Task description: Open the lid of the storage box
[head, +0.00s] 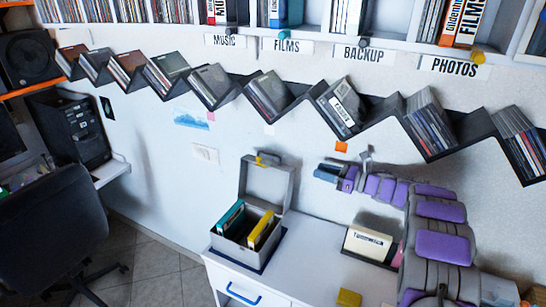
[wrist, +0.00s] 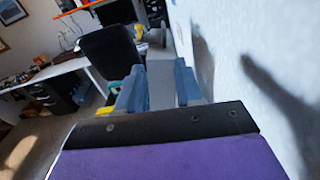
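The grey storage box (head: 236,258) stands on the white cabinet in the head view. Its lid (head: 266,184) is raised upright at the back, with a yellow latch (head: 267,159) on its top edge. Inside the box are a teal item (head: 231,216) and a yellow item (head: 261,230). My gripper (head: 327,173) is right of the raised lid, apart from it. In the wrist view its two blue fingers (wrist: 159,88) are spread with a gap between them. Teal and yellow patches show beside the left finger. A grey surface shows behind the gap; I cannot tell which thing it is.
A cream box (head: 368,243) and a yellow block (head: 349,298) are on the white cabinet (head: 300,262). A zigzag disc shelf (head: 297,103) runs along the wall above. A dark chair (head: 50,230) stands at the left. The wall is close on the wrist view's right.

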